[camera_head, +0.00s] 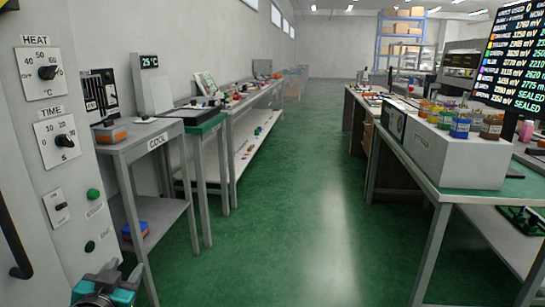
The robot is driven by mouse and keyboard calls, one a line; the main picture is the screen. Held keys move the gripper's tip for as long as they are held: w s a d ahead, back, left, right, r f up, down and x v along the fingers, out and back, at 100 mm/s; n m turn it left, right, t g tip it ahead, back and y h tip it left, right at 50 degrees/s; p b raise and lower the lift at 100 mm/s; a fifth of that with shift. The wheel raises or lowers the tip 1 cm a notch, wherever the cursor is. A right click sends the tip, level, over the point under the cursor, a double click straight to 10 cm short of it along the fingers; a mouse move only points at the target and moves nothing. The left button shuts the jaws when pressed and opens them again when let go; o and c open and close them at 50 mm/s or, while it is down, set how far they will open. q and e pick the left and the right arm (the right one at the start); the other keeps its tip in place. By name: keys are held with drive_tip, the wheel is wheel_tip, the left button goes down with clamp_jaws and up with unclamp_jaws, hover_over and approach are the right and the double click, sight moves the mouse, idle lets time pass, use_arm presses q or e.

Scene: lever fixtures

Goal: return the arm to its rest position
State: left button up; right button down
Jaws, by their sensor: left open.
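My left gripper (118,275) shows at the bottom left edge of the head view, cut off by the frame. Its fingers point up and are open, with nothing seen between them. It is in front of the lower right part of a pale grey machine panel (75,180); whether it touches the panel I cannot tell. The panel carries a HEAT knob (48,72), a TIME knob (64,140), a small switch (61,206) and a green button (93,194). My right gripper is not in view.
A grey stand marked COOL (157,142) is just right of the panel, with benches behind it. A right-hand bench (470,195) bears a white box (450,155) with several jars; a dark display (515,60) stands behind. The green floor (290,200) between is clear.

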use_arm(q)
drive_tip(key=s+d+f+m+g+h, duration=0.3)
drive_tip(key=s+d+f, duration=0.3)
drive_tip(key=s+f, duration=0.3)
drive_tip(key=s+d+f+m+g+h, duration=0.3)
drive_tip(key=s+d+f+m, duration=0.15)
drive_tip(key=s+f, duration=0.45)
drive_tip(key=w+d+r+n+t, duration=0.1)
drive_tip(key=w+d+r+n, duration=0.1)
drive_tip(key=d+n, duration=0.55)
wheel_tip(320, 180, up, 13)
drive_tip(key=s+a+m+y+p, duration=0.1)
drive_tip(key=s+a+p, duration=0.1)
drive_tip(key=p, duration=1.7)
drive_tip(key=shift+s+a+m, duration=0.25)
drive_tip(key=shift+a+m, duration=0.05)
drive_tip(key=shift+a, duration=0.05)
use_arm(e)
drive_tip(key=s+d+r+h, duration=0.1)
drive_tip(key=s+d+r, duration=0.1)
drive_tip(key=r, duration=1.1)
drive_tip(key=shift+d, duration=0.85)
